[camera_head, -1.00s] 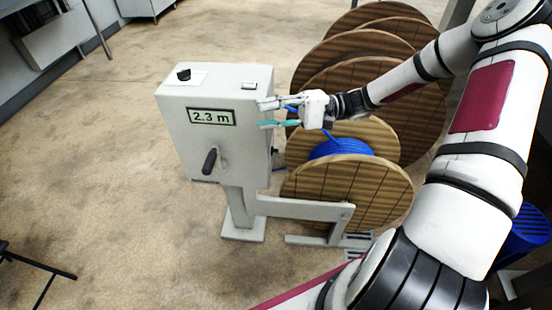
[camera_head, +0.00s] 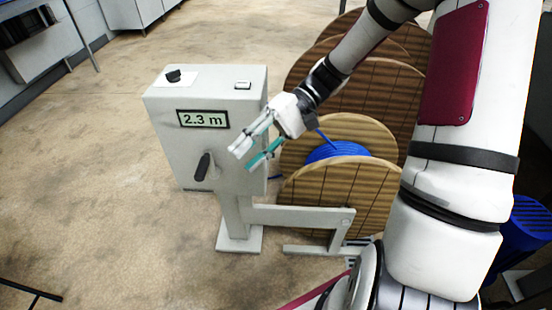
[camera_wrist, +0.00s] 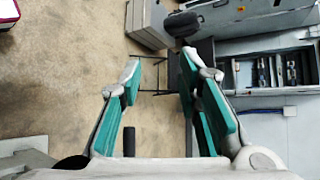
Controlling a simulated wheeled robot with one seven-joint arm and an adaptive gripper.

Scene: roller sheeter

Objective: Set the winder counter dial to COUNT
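The winder's grey counter box (camera_head: 160,125) stands left of centre in the head view, its display (camera_head: 202,118) reading 2.3 m. A black dial (camera_head: 174,75) sits on a white plate at the top left of the box. Its markings are too small to read. My gripper (camera_head: 247,154) is in front of the box's right side, below the display, pointing down and left. Its fingers are apart with nothing between them. The wrist view also shows the open fingers (camera_wrist: 158,85) with floor beyond. The dial is not identifiable in the wrist view.
A black crank handle (camera_head: 203,166) sticks out of the box front, left of my fingers. A small switch (camera_head: 243,85) is on the box top. Wooden reels (camera_head: 335,200), one with blue cable (camera_head: 335,151), stand right of the box. Floor to the left is clear.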

